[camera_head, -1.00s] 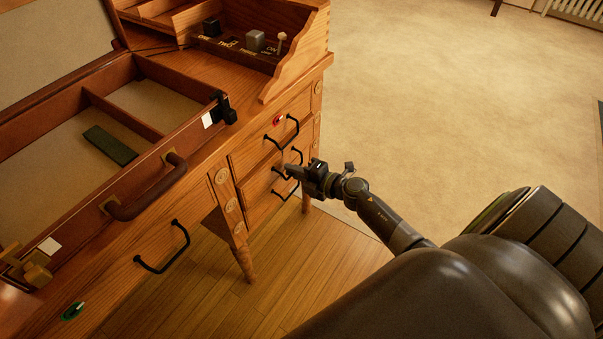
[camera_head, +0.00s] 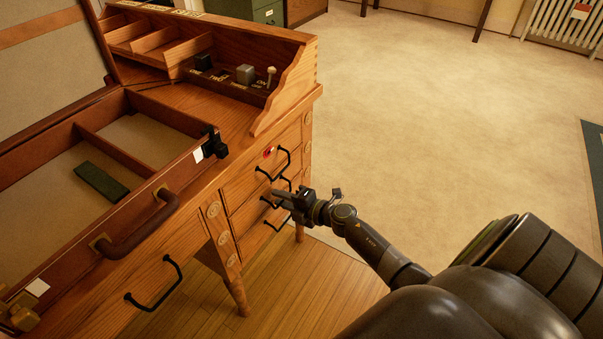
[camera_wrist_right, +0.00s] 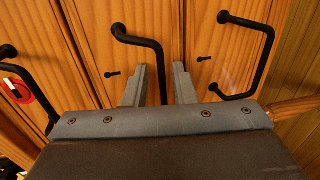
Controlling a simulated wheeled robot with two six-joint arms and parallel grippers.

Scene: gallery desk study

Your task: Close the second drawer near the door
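The desk's right-hand stack of wooden drawers (camera_head: 262,200) has black bar handles, and the top drawer bears a red tag (camera_head: 268,153). My right gripper (camera_head: 281,195) is at the second drawer's handle. In the right wrist view the two fingers (camera_wrist_right: 158,88) are apart, and the second handle (camera_wrist_right: 140,40) runs down into the gap between them. Whether they touch it is unclear. The second drawer's front (camera_wrist_right: 150,18) looks close to level with its neighbours; I cannot tell whether it stands out a little. My left gripper is not in view.
An open case (camera_head: 70,235) with a brown handle lies on the desk top at left. A wide drawer with a black handle (camera_head: 155,285) is below it. An organiser (camera_head: 290,75) stands at the back. The pale floor (camera_head: 440,130) at right is clear.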

